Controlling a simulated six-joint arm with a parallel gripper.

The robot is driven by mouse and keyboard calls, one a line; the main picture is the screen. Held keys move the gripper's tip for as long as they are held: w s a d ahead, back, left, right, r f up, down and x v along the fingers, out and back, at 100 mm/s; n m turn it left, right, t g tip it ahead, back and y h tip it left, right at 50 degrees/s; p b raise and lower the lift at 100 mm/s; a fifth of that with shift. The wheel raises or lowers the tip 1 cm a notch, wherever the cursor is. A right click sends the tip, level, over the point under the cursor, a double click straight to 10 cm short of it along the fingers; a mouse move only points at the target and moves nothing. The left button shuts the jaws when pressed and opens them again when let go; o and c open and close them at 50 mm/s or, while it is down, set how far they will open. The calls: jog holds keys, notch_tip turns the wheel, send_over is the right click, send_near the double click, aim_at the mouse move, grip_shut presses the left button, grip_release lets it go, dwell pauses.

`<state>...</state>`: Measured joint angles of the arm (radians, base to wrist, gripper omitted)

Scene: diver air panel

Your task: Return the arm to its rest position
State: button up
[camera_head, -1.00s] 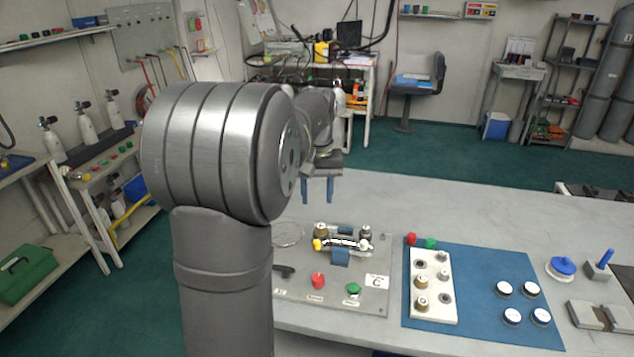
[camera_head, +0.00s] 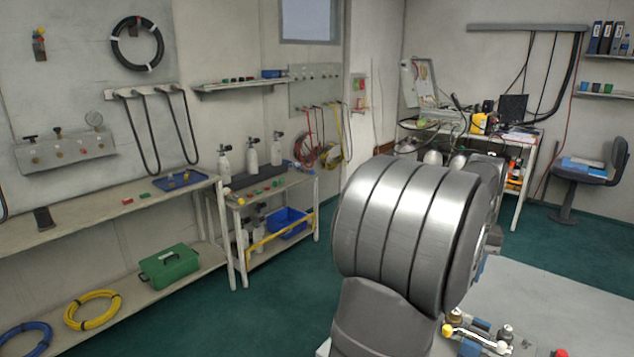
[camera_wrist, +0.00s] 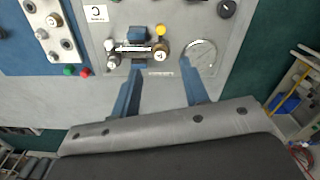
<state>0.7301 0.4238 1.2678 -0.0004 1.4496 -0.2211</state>
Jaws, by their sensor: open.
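My gripper (camera_wrist: 160,70) shows in the wrist view with its two blue fingers apart and nothing between them. It hovers over the table side of the grey air panel (camera_wrist: 188,18), whose fittings lie beyond the fingertips. In the head view my arm's large grey joint hides most of the gripper. Part of the panel's fittings, with a yellow knob (camera_head: 448,330), shows at the bottom right.
In the head view a shelf bench with a green box (camera_head: 168,266) and a cart with bottles (camera_head: 250,155) stand left. Green floor lies between.

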notch_tip(320, 180, down, 17)
jog(key=shift+r, duration=0.15)
dwell(0.5)
notch_tip(320, 180, up, 18)
jog(key=f, duration=0.1)
notch_tip(320, 180, down, 16)
jog(key=shift+f, duration=0.2)
jog(key=shift+w+f, duration=0.1)
jog(key=shift+f, duration=0.3)
jog(key=shift+w+a+r+m, duration=0.1)
jog(key=shift+w+a+m, duration=0.2)
jog(key=shift+m, duration=0.55)
jog(key=shift+w+a+m, duration=0.15)
jog(key=shift+w+m, duration=0.1)
jog(key=shift+m, duration=0.6)
